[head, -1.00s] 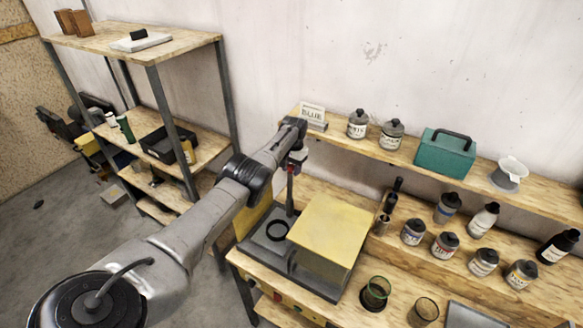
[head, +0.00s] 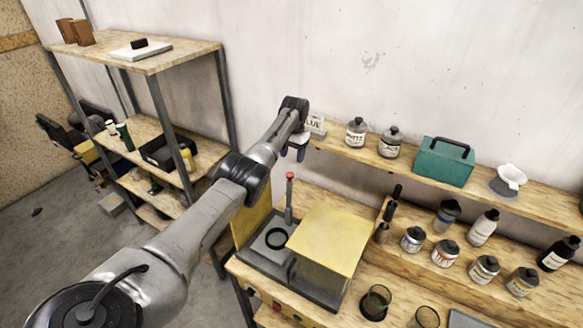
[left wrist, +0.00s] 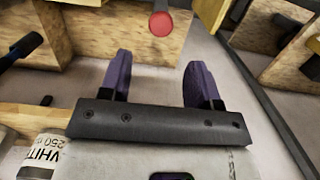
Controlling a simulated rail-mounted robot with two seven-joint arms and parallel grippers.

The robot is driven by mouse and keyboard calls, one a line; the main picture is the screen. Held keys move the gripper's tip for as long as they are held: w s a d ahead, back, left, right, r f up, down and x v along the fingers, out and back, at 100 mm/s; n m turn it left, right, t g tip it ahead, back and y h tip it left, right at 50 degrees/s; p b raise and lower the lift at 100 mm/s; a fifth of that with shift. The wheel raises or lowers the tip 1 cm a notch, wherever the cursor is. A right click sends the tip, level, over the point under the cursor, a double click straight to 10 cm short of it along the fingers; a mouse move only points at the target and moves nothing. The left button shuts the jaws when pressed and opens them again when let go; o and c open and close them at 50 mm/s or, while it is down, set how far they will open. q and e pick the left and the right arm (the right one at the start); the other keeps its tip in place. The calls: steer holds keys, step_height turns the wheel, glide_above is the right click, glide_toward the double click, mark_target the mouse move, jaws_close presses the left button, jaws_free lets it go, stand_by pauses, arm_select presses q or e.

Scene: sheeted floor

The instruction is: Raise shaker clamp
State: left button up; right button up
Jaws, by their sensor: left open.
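The shaker (head: 325,240) is a yellow and grey machine on the wooden bench. On its left side a grey upright post (head: 289,205) carries a red knob (head: 290,176) at its top. A black ring (head: 276,238) lies on the grey base beside the post. The knob also shows at the top of the left wrist view (left wrist: 160,23), beyond the fingertips. My left gripper (head: 298,153) is above the knob and apart from it. Its two purple fingers are spread with nothing between them in the left wrist view (left wrist: 158,65). My right gripper is out of sight.
A wall shelf (head: 350,150) behind the gripper holds labelled bottles, a sign and a teal toolbox (head: 445,161). More bottles and dark cups (head: 375,302) stand on the bench. A shelving rack (head: 155,100) stands at left. Space above the shaker is clear.

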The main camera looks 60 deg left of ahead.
arm_select(q)
steer(key=shift+w+a+r+b, duration=0.1)
steer(key=shift+r+b, duration=0.1)
steer(key=shift+r, duration=0.9)
steer(key=shift+w+r+b, duration=0.1)
steer(key=shift+r+b, duration=0.05)
steer(key=shift+r, duration=0.95)
